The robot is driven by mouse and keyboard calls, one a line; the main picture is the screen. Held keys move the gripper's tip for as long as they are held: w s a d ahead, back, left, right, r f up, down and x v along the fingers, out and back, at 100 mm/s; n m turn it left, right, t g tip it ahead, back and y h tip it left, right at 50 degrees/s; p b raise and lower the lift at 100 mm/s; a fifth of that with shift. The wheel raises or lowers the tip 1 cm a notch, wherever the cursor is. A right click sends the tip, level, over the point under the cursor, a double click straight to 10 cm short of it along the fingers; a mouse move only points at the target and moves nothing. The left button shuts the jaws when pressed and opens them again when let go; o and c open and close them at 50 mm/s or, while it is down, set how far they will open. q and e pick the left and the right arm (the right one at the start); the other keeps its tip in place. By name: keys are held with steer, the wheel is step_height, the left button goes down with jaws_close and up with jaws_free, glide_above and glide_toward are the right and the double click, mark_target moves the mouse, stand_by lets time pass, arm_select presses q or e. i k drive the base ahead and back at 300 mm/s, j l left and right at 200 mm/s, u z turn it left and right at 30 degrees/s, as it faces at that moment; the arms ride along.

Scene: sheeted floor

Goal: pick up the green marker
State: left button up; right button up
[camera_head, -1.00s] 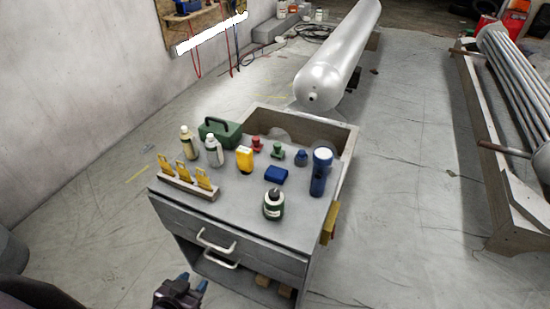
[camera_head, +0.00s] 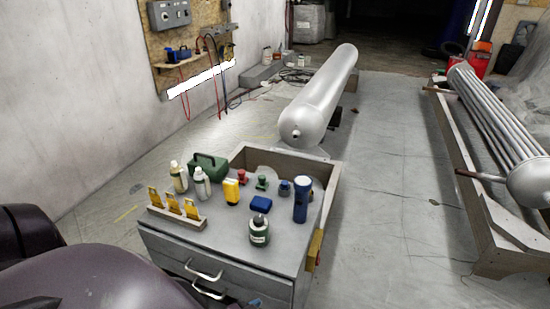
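A small green piece (camera_head: 262,183), the only small green thing that could be the marker, stands on the grey cabinet top (camera_head: 222,240). It is between a small red piece (camera_head: 242,177) and a small blue one (camera_head: 284,188). It is too small to show more detail. My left arm comes in from the lower left. Only a bit of blue, likely a fingertip of my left gripper (camera_head: 255,303), shows at the bottom edge, below and in front of the cabinet top. Its opening is hidden. My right gripper is not in view.
A green toolbox (camera_head: 208,166), two pale bottles, a yellow item (camera_head: 231,191), a blue box (camera_head: 261,203), a dark bottle (camera_head: 259,230), a blue flashlight (camera_head: 301,200) and a yellow-tagged rack (camera_head: 176,215) crowd the top. A tank (camera_head: 320,100) lies behind.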

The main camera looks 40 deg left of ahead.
mark_target(262, 184)
steer(key=i+l+z, duration=0.2)
steer(key=i, duration=0.3)
steer(key=i+z, duration=0.2)
steer(key=i, duration=0.25)
steer(key=i+u, duration=0.1)
steer(key=i, duration=0.35)
steer(key=i+l+u, duration=0.15)
steer(key=i, duration=0.25)
steer(key=i+l+u, duration=0.1)
steer(key=i, duration=0.35)
steer(key=i+u, duration=0.55)
steer(key=u, duration=0.2)
steer(key=i+u, duration=0.55)
steer(key=u, duration=0.2)
steer(key=i+u, duration=0.25)
steer(key=u, duration=0.15)
steer(key=i+u, duration=0.2)
steer(key=u, duration=2.45)
